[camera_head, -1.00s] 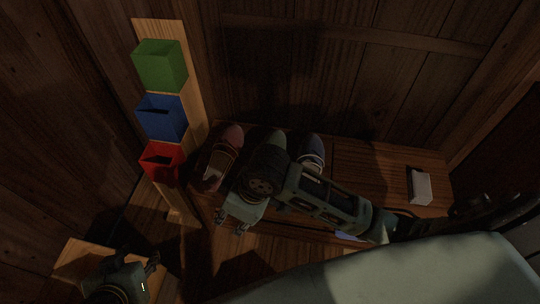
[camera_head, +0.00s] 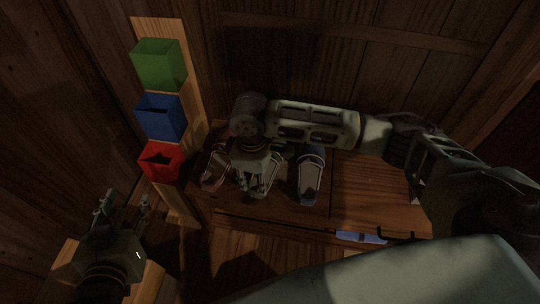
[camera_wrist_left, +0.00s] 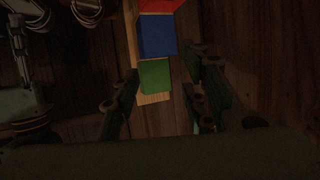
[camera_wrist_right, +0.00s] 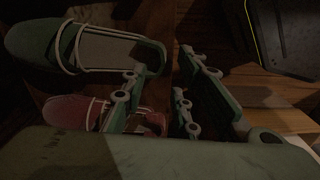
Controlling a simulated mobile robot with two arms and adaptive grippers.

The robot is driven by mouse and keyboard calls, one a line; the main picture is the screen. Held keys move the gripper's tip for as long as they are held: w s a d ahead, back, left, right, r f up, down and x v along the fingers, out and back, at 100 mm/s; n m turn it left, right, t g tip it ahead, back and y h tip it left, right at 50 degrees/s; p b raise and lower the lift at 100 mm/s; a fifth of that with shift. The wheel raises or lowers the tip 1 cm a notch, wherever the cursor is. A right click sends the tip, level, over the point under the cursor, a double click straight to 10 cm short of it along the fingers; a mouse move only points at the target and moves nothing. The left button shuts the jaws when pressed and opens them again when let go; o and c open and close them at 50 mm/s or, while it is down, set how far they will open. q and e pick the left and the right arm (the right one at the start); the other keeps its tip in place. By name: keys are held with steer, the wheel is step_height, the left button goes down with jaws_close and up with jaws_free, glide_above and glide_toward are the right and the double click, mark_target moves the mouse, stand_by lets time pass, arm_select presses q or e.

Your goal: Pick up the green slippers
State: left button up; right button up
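The green slippers sit between the red and blue ones on the wooden shelf; one green slipper (camera_wrist_right: 105,52) shows clearly in the right wrist view, with pale straps and a grey insole. In the head view my right gripper and arm hide most of the green pair. My right gripper (camera_head: 257,187) is open, pointing down over the heel end; one finger overlaps the slipper's edge in the wrist view, and contact cannot be told. My left gripper (camera_head: 124,204) is open and empty at the lower left, away from the slippers.
Red slippers (camera_head: 213,172) lie close on the left and blue slippers (camera_head: 310,178) close on the right. Green (camera_head: 160,66), blue (camera_head: 161,118) and red (camera_head: 161,162) open boxes stand on a wooden board at the left. The shelf (camera_head: 375,195) is bare farther right.

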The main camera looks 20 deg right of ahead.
mark_target(255, 192)
steer(key=shift+f, duration=0.25)
steer(key=shift+s+a+f+b, duration=0.15)
steer(key=shift+f+b, duration=0.25)
steer(key=shift+f, duration=0.2)
steer(key=shift+a+f+b, duration=0.1)
steer(key=shift+f+b, duration=0.3)
steer(key=shift+f, duration=0.15)
step_height(255, 192, down, 3)
steer(key=shift+r+b, duration=0.2)
steer(key=shift+b, duration=0.45)
arm_select(q)
step_height(255, 192, up, 14)
steer(key=w+d+t+h, duration=0.1)
steer(key=d+t+h, duration=0.1)
steer(key=t, duration=0.5)
steer(key=shift+w+t, duration=0.15)
steer(key=shift+t, duration=0.25)
steer(key=shift+d, duration=0.1)
arm_select(e)
steer(key=shift+c, duration=0.2)
arm_select(q)
steer(key=shift+f, duration=0.1)
arm_select(e)
jaws_close()
